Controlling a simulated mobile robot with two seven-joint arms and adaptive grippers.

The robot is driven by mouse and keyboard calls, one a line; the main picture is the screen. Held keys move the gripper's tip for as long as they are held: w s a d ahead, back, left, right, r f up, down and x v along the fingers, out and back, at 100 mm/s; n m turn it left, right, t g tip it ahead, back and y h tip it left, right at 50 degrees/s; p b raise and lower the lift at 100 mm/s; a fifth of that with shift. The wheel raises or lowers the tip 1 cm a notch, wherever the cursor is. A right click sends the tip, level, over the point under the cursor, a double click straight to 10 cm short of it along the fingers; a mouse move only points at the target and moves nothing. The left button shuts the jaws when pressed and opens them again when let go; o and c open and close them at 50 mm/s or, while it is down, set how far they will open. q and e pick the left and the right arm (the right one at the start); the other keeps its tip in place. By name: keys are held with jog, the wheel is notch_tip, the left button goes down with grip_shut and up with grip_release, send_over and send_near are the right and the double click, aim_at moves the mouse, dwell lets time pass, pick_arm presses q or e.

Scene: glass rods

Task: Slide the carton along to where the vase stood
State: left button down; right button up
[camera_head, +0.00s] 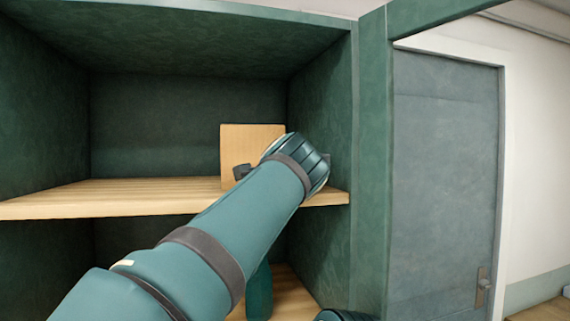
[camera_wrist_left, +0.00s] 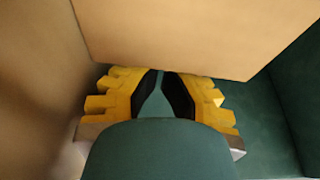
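The carton (camera_head: 248,148) is a plain tan box standing upright on the upper wooden shelf, towards its right end. My left arm reaches up across it and hides its lower right part. In the left wrist view the carton (camera_wrist_left: 185,35) fills the top. My left gripper (camera_wrist_left: 162,76) has yellow fingers with black pads. The fingertips come together with nothing seen held between them, close to the carton's lower edge; contact cannot be told. A teal, bottle-like object (camera_head: 259,292), possibly the vase, stands on the lower shelf, partly behind my arm. My right gripper is not seen.
The upper shelf (camera_head: 110,194) is bare left of the carton. The green cabinet side wall (camera_head: 338,120) stands close on the right, beyond my wrist. The lower shelf (camera_head: 292,300) is mostly hidden by my arm. A grey door (camera_head: 445,150) is further right.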

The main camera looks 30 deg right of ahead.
aim_at(240, 144)
pick_arm(q)
jog(key=a, duration=0.2)
jog(key=w+a+b, duration=0.1)
jog(key=a, duration=0.2)
jog(key=w+a+b, duration=0.1)
jog(key=a, duration=0.1)
jog(key=shift+a, duration=0.35)
jog(key=a, duration=0.2)
jog(key=w+a, duration=0.1)
jog(key=a, duration=0.2)
jog(key=w+a, duration=0.1)
jog(key=a, duration=0.2)
jog(key=shift+a, duration=0.25)
jog(key=shift+d, duration=0.3)
jog(key=shift+s+a, duration=0.1)
jog(key=shift+a, duration=0.05)
